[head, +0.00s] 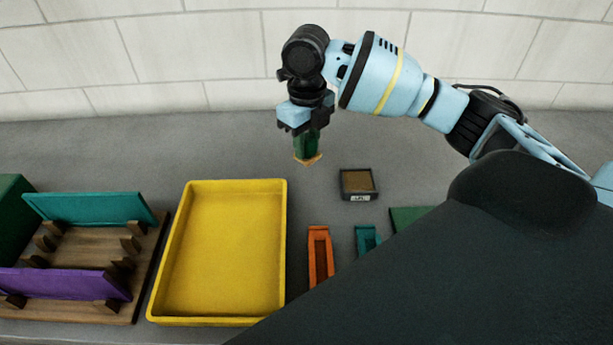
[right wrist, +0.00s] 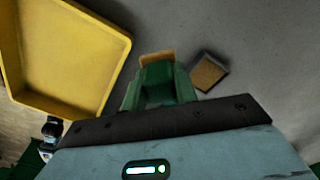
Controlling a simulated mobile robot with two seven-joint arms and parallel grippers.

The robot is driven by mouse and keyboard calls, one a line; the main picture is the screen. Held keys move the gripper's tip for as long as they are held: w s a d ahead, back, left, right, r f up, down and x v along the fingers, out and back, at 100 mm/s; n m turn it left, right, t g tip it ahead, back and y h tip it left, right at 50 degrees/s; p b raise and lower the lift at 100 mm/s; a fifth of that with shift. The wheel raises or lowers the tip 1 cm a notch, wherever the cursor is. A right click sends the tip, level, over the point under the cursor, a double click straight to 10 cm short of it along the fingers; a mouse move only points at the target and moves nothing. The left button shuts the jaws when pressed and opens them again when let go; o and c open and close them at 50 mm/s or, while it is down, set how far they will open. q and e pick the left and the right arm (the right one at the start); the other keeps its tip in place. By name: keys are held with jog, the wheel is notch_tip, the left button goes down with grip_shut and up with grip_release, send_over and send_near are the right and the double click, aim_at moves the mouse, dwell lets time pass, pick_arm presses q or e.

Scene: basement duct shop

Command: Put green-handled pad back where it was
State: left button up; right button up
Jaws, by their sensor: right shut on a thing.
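My right gripper (head: 306,118) is shut on the green-handled pad (head: 308,146) and holds it pointing down, with its tan pad end lowest. The pad seems to hang above the grey bench, behind and left of a small black holder (head: 358,196) with a brown inside and a white label. In the right wrist view the green handle (right wrist: 160,88) sticks out from the jaws, tan edge at the far end. The small holder (right wrist: 209,72) lies to its right there, apart from the pad. My left gripper is not in view.
A yellow tray (head: 281,225) stands left of centre. A wooden rack (head: 88,248) holds a teal panel (head: 95,208) and a purple panel (head: 65,284). An orange tool (head: 320,262) and a teal one (head: 367,238) lie on the bench (head: 225,150). My dark body hides the lower right.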

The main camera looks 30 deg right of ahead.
jog(key=shift+s+f, duration=0.1)
jog(key=shift+f, duration=4.8)
jog(key=shift+f, duration=0.15)
jog(key=o, duration=0.9)
notch_tip(320, 180, up, 12)
jog(key=shift+r, duration=0.15)
